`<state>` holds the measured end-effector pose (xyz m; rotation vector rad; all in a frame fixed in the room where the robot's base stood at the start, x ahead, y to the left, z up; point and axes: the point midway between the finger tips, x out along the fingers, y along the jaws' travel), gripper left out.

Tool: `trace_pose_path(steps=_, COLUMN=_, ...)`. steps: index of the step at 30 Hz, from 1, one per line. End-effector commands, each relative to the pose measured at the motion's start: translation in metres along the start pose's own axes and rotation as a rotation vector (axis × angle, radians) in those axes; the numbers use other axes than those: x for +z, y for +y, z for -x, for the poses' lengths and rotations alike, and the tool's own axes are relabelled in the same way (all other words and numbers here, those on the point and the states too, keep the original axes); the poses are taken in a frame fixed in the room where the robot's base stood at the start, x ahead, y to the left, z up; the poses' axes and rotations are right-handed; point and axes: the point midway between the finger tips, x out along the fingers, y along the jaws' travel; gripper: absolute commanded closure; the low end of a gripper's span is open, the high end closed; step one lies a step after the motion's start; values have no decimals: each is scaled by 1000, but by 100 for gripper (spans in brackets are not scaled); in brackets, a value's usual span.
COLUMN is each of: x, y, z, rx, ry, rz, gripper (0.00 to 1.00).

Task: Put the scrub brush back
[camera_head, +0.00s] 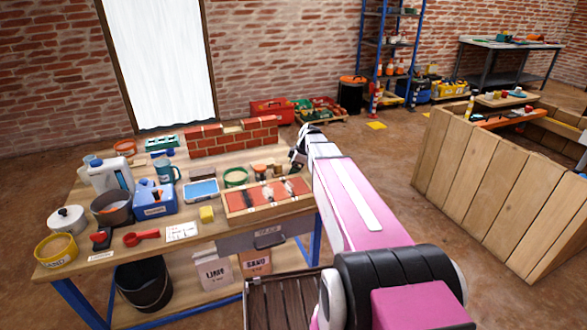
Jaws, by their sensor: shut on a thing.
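My gripper (298,160) is at the end of my pink and white arm, above the right back part of the wooden workbench (207,228). It is small and dark in this view. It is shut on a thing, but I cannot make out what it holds. A shallow wooden tray with an orange-red inside (236,211) lies at the bench's front right, just in front of and below the gripper. Several dark and pale brush-like items lie in it. I cannot tell which item, if any, is the scrub brush.
A low brick wall (232,138) stands at the bench's back. A blue box (153,201), white jug (108,177), green ring (235,177), blue-rimmed tray (202,190) and yellow sponge (206,214) crowd the top. A plank-sided structure (497,195) stands right, across open floor.

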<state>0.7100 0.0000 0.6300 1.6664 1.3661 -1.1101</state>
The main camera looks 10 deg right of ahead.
Motion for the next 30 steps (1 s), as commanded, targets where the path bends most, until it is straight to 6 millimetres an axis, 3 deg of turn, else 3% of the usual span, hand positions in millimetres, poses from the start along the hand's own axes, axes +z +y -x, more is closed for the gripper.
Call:
trace_pose_path(steps=1, x=0, y=0, z=-1, rx=0, ry=0, rz=0, gripper=17)
trace_pose_path(steps=3, x=0, y=0, z=0, rx=0, ry=0, rz=0, gripper=0)
trace_pose_path(steps=14, x=-1, y=0, z=8, rx=1, ry=0, rz=0, gripper=0)
trace_pose_path(steps=30, x=-1, y=0, z=100, rx=2, ry=0, rz=0, gripper=0)
